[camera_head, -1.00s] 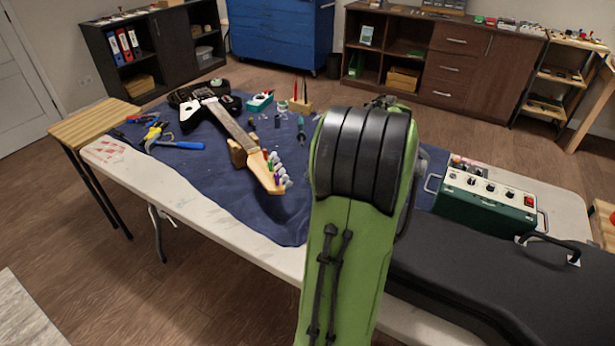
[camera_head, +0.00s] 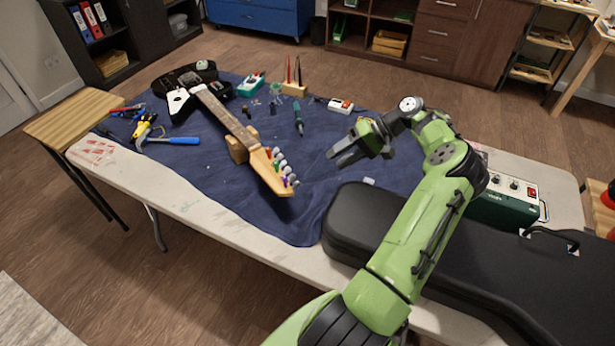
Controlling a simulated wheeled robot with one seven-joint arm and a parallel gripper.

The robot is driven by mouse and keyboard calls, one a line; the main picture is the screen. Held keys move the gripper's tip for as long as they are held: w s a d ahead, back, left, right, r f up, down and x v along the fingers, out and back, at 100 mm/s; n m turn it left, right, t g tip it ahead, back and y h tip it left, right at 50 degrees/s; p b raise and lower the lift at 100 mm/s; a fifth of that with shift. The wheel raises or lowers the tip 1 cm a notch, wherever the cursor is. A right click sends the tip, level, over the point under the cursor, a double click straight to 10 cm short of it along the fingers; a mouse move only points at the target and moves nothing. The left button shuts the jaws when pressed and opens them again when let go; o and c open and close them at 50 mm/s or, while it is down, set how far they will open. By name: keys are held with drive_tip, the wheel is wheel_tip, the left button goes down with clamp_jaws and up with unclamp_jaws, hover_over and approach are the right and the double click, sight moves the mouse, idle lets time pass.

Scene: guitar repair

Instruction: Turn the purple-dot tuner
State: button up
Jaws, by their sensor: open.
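An electric guitar (camera_head: 222,117) with a black and white body lies on a dark blue cloth. Its neck rests on a wooden block (camera_head: 238,149), and its pale headstock (camera_head: 270,176) points toward the table's front edge. Several tuners with coloured dots line the right side of the headstock. The purple-dot tuner (camera_head: 288,181) is near the headstock's tip. My gripper (camera_head: 340,158) is open and empty, above the cloth to the right of the headstock, apart from the tuners.
A black guitar case (camera_head: 400,235) and a green amplifier box (camera_head: 497,203) are on the right of the table. Pliers and a blue-handled hammer (camera_head: 172,140) lie at left. Cloth in front of the headstock is clear.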

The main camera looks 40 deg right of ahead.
sight(296, 185)
drive_tip(key=b+x, duration=0.3)
drive_tip(key=x, duration=0.9)
drive_tip(key=shift+w+f, duration=0.1)
drive_tip(key=shift+f, duration=0.05)
clamp_jaws()
